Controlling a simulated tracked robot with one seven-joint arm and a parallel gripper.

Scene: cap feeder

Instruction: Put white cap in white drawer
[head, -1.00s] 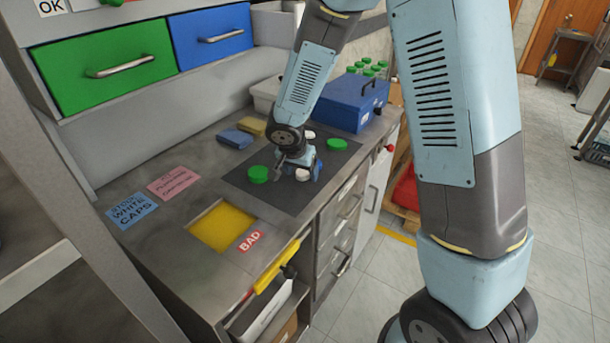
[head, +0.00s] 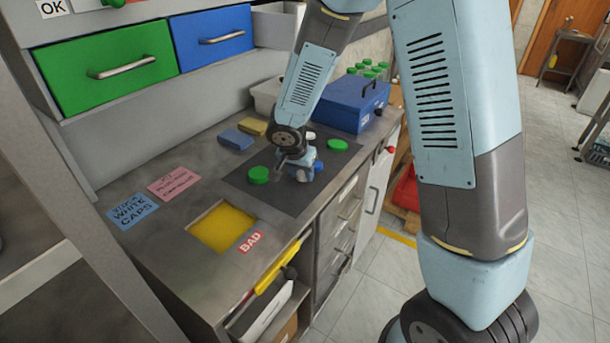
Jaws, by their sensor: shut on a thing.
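My gripper (head: 302,171) is low over the dark mat (head: 285,204), shut on a white cap (head: 303,177). The fingers partly hide the cap, and I cannot tell whether it still touches the mat. A blue cap (head: 318,166) shows right beside the gripper. Another white cap (head: 309,135) lies farther back on the mat, partly behind my wrist. Green caps lie to the left (head: 258,174) and right (head: 337,144). Pale drawer fronts with handles (head: 349,209) are under the bench, seen at a steep angle; I cannot tell which is the white drawer.
Shut green (head: 125,72) and blue (head: 212,42) drawers hang above the bench. A blue box (head: 352,103) stands behind the mat. A yellow recess (head: 223,227) beside a BAD label (head: 250,242) is in front. Blue and yellow sponges lie behind the mat.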

